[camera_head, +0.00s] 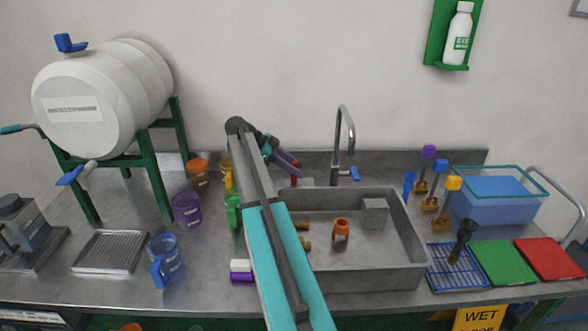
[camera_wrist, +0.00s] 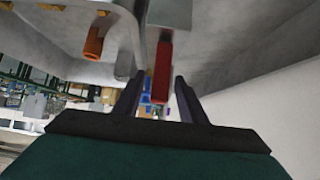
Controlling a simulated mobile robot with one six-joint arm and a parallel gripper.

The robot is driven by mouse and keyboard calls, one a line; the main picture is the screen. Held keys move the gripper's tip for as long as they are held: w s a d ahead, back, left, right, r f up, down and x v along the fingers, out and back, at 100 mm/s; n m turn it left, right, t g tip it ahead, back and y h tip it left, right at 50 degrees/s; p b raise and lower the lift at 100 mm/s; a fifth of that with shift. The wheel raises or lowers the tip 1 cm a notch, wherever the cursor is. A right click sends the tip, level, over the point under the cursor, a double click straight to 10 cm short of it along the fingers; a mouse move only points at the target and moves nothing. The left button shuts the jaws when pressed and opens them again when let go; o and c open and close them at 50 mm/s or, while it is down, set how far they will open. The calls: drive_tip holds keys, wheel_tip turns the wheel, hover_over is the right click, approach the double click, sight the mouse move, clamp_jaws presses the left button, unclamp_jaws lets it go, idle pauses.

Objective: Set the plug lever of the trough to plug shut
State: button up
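The trough (camera_head: 413,235) is a grey metal basin in the middle of the bench; part of its left side is hidden behind my arm. A red lever, which looks like the plug lever (camera_wrist: 162,70), shows in the wrist view, hanging from a grey bracket. In the head view a small red piece (camera_head: 294,180) shows at the trough's back left corner, just below my gripper (camera_head: 297,167). In the wrist view my gripper (camera_wrist: 159,80) has its fingers apart, one on each side of the red lever. I cannot tell whether either finger touches it.
An orange stand (camera_head: 341,228) and a grey block (camera_head: 374,212) are in the trough. A tap (camera_head: 345,145) rises behind it. Several coloured cups, including a purple one (camera_head: 187,209), stand to the left. A blue rack (camera_head: 455,265) and brushes are at right.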

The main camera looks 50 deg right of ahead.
drive_tip(key=b+v, duration=0.1)
drive_tip(key=v, duration=1.2)
drive_tip(key=shift+w+r, duration=0.25)
drive_tip(key=shift+w, duration=0.05)
drive_tip(key=shift+a, duration=0.15)
